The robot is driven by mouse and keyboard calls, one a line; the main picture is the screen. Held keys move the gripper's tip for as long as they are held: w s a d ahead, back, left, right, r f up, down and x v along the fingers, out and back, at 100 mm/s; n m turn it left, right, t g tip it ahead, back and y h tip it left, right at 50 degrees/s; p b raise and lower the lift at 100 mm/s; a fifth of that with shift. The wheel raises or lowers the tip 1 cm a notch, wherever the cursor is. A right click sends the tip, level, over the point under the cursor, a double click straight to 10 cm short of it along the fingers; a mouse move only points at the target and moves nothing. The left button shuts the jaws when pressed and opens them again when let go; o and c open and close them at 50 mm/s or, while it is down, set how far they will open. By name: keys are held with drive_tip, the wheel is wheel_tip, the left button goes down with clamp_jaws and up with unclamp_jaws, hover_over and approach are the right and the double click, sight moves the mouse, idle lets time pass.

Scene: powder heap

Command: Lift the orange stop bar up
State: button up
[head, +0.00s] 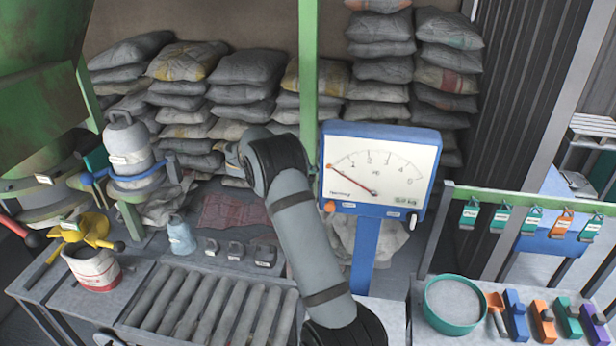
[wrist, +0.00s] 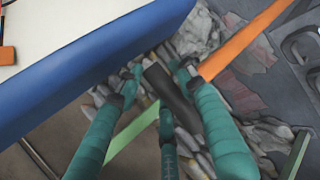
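In the wrist view the orange stop bar (wrist: 243,41) runs slantwise from the upper right down to my right-hand fingertip. A black grip-like piece (wrist: 172,92) lies in line with its lower end, between my fingers. Whether the two are joined I cannot tell. My gripper (wrist: 155,73) has teal fingers spread to the left and right of the black piece, with another teal finger below it. The fingers look open, and I see no firm closure on the piece. In the head view my arm hides the gripper, and I cannot make out the bar.
The dial scale (head: 380,168) on its blue post stands right beside my arm; its blue housing (wrist: 95,65) is close to my left-hand finger. Stacked sacks (head: 245,68) fill the back. A roller table (head: 195,302), a red-white tub (head: 93,268) and a teal bowl (head: 454,303) stand in front.

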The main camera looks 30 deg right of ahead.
drive_tip(key=shift+o, duration=0.9)
drive_tip(key=v, duration=0.8)
drive_tip(key=shift+w, duration=0.1)
drive_tip(key=shift+x, duration=4)
drive_tip(key=shift+s+d+f, duration=0.1)
drive_tip(key=shift+s, duration=0.1)
